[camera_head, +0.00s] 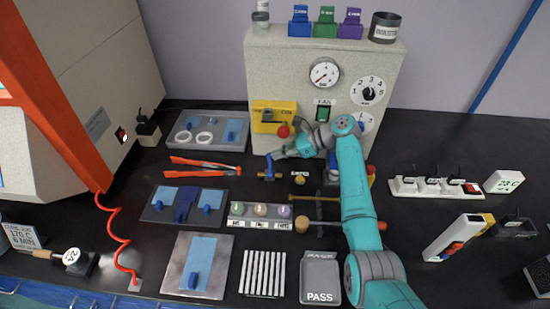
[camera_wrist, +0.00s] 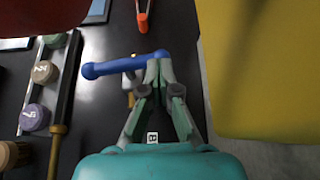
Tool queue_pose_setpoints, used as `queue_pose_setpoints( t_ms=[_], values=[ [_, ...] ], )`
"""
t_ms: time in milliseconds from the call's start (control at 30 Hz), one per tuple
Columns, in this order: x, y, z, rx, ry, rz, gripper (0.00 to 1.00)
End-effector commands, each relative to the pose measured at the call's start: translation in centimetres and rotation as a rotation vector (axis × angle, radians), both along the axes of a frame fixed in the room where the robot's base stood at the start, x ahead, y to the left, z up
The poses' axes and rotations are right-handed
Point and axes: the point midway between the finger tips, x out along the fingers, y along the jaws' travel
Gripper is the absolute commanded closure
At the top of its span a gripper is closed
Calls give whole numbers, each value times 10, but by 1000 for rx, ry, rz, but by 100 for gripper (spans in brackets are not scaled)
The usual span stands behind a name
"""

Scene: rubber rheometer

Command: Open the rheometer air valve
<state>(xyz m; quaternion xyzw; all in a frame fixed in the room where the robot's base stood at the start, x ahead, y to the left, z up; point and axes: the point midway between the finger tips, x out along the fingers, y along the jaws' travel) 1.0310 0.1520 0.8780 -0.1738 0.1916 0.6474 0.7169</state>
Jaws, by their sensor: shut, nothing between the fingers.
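The air valve shows as a blue lever (camera_head: 269,166) on a brass-coloured body low in front of the cream rheometer cabinet (camera_head: 285,85). In the wrist view the blue lever (camera_wrist: 125,63) lies crosswise, its rounded end to the left. My gripper (camera_head: 276,154) is low in front of the cabinet, close to the lever. In the wrist view my gripper (camera_wrist: 156,64) is shut and empty, its fingertips at the lever's right part. They overlap it in the picture; I cannot tell whether they touch.
A yellow box (camera_head: 275,115) with a red knob (camera_head: 283,131) sits on the cabinet just above my gripper; the yellow body (camera_wrist: 250,70) fills the right of the wrist view. Orange tongs (camera_head: 205,168) and a rack of labelled pucks (camera_head: 260,224) lie nearby.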

Motion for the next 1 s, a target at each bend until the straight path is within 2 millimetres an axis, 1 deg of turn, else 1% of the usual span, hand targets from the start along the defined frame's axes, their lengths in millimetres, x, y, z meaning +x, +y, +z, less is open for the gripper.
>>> queue_pose_setpoints(
  t_ms=[367, 767, 1000],
  values=[
    [-2, 0, -1, 0, 2, 1, 100],
    [-14, -8, -1, 0, 1, 0, 100],
    [-8, -4, -1, 0, 3, 1, 100]
  ],
)
